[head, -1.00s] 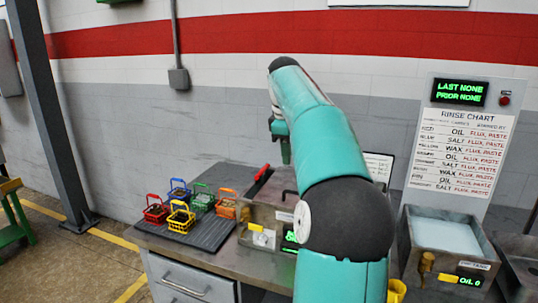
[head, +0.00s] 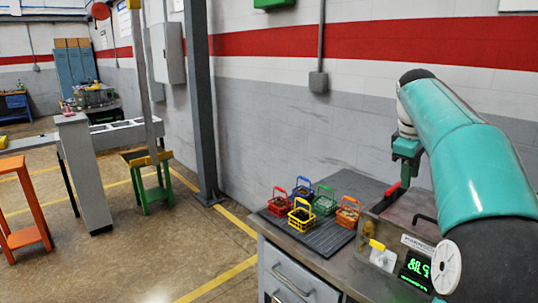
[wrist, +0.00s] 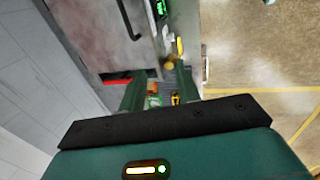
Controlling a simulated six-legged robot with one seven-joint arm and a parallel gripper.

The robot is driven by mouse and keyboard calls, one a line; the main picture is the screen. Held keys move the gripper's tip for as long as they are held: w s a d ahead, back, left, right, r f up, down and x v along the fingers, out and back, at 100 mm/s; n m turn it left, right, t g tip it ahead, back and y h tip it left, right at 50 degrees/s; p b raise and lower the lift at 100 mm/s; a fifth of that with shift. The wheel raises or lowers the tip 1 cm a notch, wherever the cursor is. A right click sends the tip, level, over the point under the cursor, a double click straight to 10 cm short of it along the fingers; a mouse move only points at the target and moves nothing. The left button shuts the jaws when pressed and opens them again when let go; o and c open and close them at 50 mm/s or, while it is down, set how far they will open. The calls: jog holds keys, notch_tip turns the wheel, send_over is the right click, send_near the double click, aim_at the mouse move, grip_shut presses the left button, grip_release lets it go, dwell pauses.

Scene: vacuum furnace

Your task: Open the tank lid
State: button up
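The tank (head: 378,258) is a grey metal box at the bench's right end, with a green-lit display on its front. Its lid (head: 398,215) is a flat metal plate that looks closed, with a black bar handle (head: 425,218); my arm hides the right part. In the wrist view the lid (wrist: 95,35) and its handle (wrist: 128,20) show at the upper left. My gripper (head: 405,175) points down near the lid's back left, by a red bar (head: 392,196). In the wrist view my gripper (wrist: 160,80) has its fingers apart with nothing between them.
Several small coloured baskets, among them a yellow one (head: 301,217), stand on a dark ribbed mat (head: 328,238) left of the tank. A wall is behind the bench. Open floor (head: 150,240) lies to the left, with a grey post (head: 197,100) and a green stool (head: 150,190).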

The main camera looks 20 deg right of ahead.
jog(key=s+a+f+m+t, duration=0.1)
jog(key=a+f, duration=0.1)
jog(key=a, duration=0.9)
jog(key=s+a+f+t, duration=0.1)
jog(key=a+f, duration=0.1)
jog(key=a, duration=0.9)
jog(key=s+a+f+m+t, duration=0.1)
jog(key=s+a+f, duration=0.4)
jog(key=a, duration=0.3)
jog(key=shift+s+a+m, duration=0.15)
jog(key=shift+s+m, duration=0.25)
jog(key=shift+s, duration=0.1)
jog(key=s+a+f+y, duration=0.1)
jog(key=s+a+f, duration=0.1)
jog(key=s+a+f+m+t, duration=0.1)
jog(key=s+a+f, duration=0.1)
jog(key=s+f, duration=0.1)
jog(key=s+a+f+y, duration=0.1)
jog(key=s+a+f, duration=0.1)
jog(key=f, duration=0.1)
jog(key=shift+s+a+f+m+t+y, duration=0.1)
jog(key=shift+s+m+t+y, duration=0.1)
jog(key=shift+m+t+y, duration=0.15)
jog(key=c, duration=0.4)
jog(key=shift+f, duration=0.1)
grip_shut()
jog(key=shift+a, duration=0.15)
